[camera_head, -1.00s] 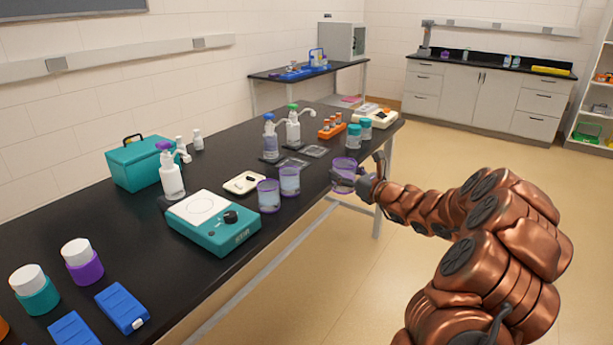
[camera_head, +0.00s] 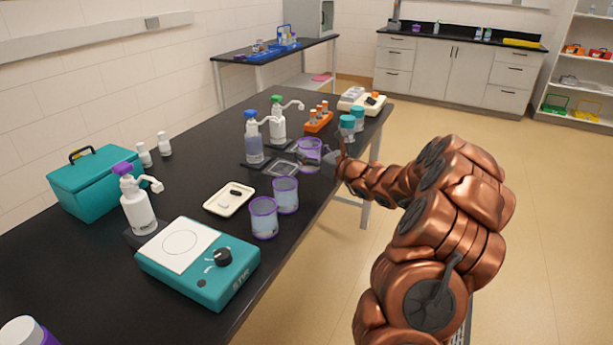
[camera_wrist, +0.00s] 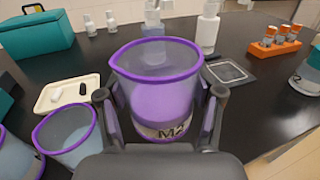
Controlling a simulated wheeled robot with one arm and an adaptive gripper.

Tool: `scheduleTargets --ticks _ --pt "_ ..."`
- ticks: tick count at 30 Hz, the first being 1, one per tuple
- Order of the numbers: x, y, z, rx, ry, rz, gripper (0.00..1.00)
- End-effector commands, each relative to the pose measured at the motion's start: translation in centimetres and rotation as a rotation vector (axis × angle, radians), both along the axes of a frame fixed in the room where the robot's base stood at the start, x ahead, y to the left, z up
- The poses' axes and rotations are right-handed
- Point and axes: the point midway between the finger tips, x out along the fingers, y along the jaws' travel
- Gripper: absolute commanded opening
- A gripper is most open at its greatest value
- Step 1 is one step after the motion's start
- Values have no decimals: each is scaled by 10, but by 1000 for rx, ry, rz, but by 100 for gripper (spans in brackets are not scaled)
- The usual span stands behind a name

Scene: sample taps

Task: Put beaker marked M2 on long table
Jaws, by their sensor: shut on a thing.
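The beaker marked M2 (camera_wrist: 158,88) is clear with a purple rim and a purple tint, and its label faces the wrist camera. My gripper (camera_wrist: 160,105) is shut on it, with one finger on each side. In the head view the beaker (camera_head: 309,153) is upright at the right edge of the long black table (camera_head: 200,195), and my gripper (camera_head: 330,160) is at its right side. I cannot tell whether its base touches the table top. Two other purple-rimmed beakers (camera_head: 264,218) (camera_head: 286,195) stand nearer on the same table.
Pump bottles (camera_head: 254,140) and a flat clear dish (camera_head: 283,168) stand left of the held beaker. An orange rack (camera_head: 318,120) and teal-capped jars (camera_head: 347,124) stand beyond it. A teal stirrer (camera_head: 198,262) and a white tray (camera_head: 230,199) are nearer.

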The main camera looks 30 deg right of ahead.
Motion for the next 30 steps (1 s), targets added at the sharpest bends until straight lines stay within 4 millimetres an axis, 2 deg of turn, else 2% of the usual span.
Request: scheduleTargets --ticks 3,14,21,30 --pt "0 -1 -19 3 5 -1 27" --pt "0 0 -38 0 0 0 27" --pt "0 -1 -65 1 2 0 27" --pt "0 0 -72 -1 -2 0 27"
